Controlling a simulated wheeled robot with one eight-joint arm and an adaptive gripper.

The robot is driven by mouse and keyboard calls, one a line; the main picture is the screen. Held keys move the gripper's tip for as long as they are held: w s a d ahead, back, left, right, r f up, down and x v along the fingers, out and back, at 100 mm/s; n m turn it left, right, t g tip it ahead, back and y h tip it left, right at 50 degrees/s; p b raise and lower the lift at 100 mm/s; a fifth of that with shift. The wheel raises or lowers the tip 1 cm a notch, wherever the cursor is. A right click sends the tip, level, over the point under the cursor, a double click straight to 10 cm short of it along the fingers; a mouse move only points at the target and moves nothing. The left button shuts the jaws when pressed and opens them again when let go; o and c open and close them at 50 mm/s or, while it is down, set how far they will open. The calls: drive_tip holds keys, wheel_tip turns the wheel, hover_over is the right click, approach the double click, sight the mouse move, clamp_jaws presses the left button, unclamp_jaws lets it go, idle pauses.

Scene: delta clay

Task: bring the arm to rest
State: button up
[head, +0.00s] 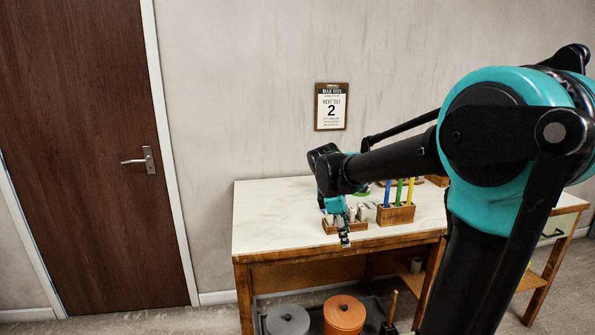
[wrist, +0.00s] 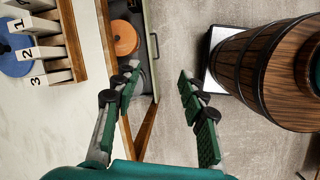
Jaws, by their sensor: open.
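My arm reaches across the right side of the head view, and my gripper (head: 343,236) hangs near the front edge of the workbench (head: 275,215). In the wrist view my gripper (wrist: 160,85) shows two green-padded fingers spread apart with nothing between them. The fingers point past the bench's front edge, with floor and a drawer or shelf edge beneath. The gripper appears apart from the bench and from the things on it.
A wooden holder (head: 396,215) with coloured sticks and a rack of numbered blocks (wrist: 47,55) stand on the bench. Grey (head: 288,320) and orange (head: 344,313) lidded tubs sit below. A wooden barrel (wrist: 250,70) stands close to the gripper. Floor between is clear.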

drive_tip(key=s+d+f+m+t+y, duration=0.1)
drive_tip(key=s+d+f+m, duration=0.1)
drive_tip(key=s+f+m, duration=0.5)
drive_tip(key=s+d+f+m+t+y, duration=0.2)
drive_tip(key=s+d+f+m, duration=0.1)
drive_tip(key=s+f+m, duration=0.5)
drive_tip(key=shift+s+m, duration=0.6)
drive_tip(key=shift+s, duration=0.3)
